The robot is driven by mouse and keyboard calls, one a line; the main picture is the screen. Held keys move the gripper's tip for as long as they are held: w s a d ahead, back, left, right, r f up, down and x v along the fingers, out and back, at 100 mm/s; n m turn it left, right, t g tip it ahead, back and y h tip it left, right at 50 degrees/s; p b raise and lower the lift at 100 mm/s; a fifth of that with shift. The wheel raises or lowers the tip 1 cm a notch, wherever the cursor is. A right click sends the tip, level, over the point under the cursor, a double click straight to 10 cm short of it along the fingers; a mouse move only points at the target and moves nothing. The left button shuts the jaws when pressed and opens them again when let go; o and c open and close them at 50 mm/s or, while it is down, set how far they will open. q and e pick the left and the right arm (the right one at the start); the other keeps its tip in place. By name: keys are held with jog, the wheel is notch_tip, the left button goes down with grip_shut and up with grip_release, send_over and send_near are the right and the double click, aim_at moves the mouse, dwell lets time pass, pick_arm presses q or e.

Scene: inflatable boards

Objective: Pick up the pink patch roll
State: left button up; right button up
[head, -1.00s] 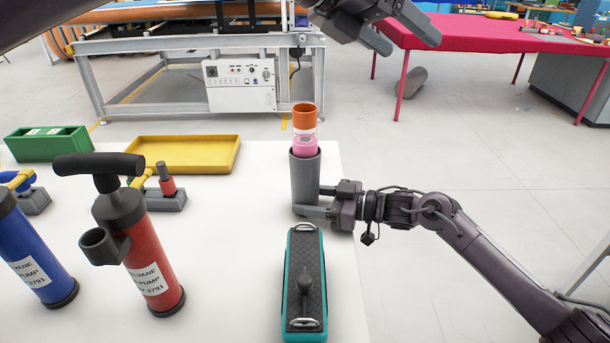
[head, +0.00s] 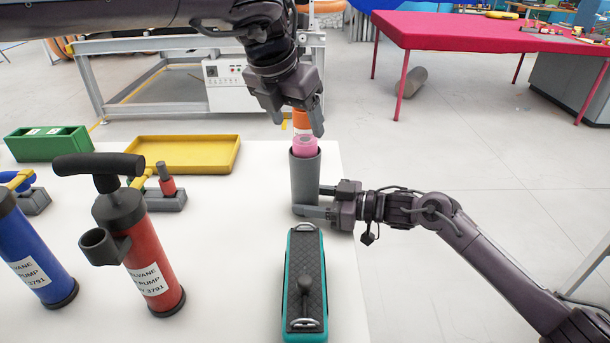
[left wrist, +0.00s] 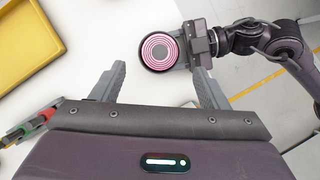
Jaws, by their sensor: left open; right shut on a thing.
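The pink patch roll (head: 305,146) stands upright in the mouth of a grey tube (head: 305,180), its top above the rim. In the left wrist view the roll (left wrist: 160,50) shows as pink and dark rings inside the tube's dark rim. My left gripper (head: 297,124) is open, pointing down above the roll. In the left wrist view its empty fingers (left wrist: 160,75) are spread, with the roll ahead between the tips. My right gripper (head: 320,200) is shut on the lower part of the tube from the right.
A teal-edged board with a dark top (head: 304,285) lies in front of the tube. Red (head: 150,260) and blue (head: 38,260) pumps stand at left. A yellow tray (head: 185,155) and green box (head: 48,143) lie behind. An orange-and-white object (head: 302,120) shows behind the roll.

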aim_at(304, 140)
pick_arm(q)
jog(key=x, duration=0.5)
jog(key=shift+w+d+f, duration=0.15)
jog(key=shift+w+f, duration=0.1)
jog(key=c, duration=1.3)
notch_tip(304, 140, up, 18)
jog(key=shift+r, duration=0.1)
jog(key=shift+c, duration=0.2)
pick_arm(e)
jog(key=o, duration=0.9)
jog(key=shift+c, duration=0.2)
